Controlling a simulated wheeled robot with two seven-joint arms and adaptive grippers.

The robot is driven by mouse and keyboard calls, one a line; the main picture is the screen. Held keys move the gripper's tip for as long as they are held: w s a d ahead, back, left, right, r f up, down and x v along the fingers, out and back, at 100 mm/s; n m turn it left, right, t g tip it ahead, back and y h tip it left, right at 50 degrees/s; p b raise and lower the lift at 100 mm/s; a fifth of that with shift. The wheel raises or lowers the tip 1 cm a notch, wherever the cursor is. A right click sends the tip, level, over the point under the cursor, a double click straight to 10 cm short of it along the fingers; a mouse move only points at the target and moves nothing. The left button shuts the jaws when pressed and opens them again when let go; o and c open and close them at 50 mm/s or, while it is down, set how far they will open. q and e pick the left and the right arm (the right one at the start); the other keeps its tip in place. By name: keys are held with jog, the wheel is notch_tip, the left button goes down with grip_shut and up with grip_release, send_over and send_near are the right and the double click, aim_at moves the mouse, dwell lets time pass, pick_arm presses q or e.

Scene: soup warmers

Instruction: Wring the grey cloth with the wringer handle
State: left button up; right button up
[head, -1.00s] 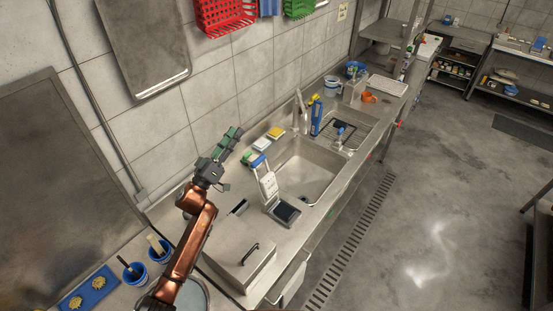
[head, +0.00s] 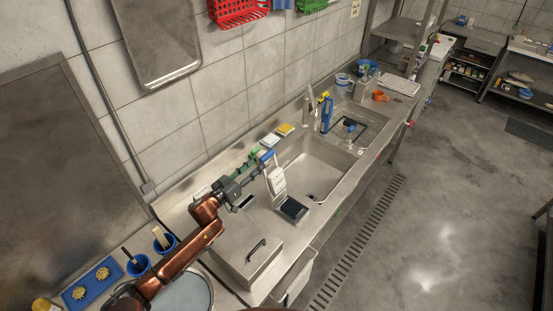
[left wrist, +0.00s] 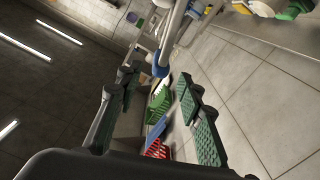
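The wringer (head: 277,181) stands on the steel counter by the sink's near end. Its pale lever rises to a blue-tipped handle (head: 267,155). A dark grey pad (head: 292,208) lies at its base; I cannot tell whether this is the grey cloth. My left gripper (head: 257,165) has green finger pads and is beside the handle's top. My right gripper is not in view.
The sink basin (head: 315,165) lies right of the wringer. Yellow and white sponges (head: 284,129) sit behind it. A steel lid with a black handle (head: 246,250) is nearer. Blue cups (head: 139,265) and a blue tray (head: 93,284) stand at the left.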

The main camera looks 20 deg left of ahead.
aim_at(267, 156)
pick_arm(q)
jog(key=shift+w+f, duration=0.1)
jog(key=shift+f, duration=0.05)
jog(key=x, duration=0.7)
jog(key=shift+w+d+p, duration=0.2)
jog(key=shift+w+p, duration=0.1)
jog(key=shift+c, duration=0.2)
grip_shut()
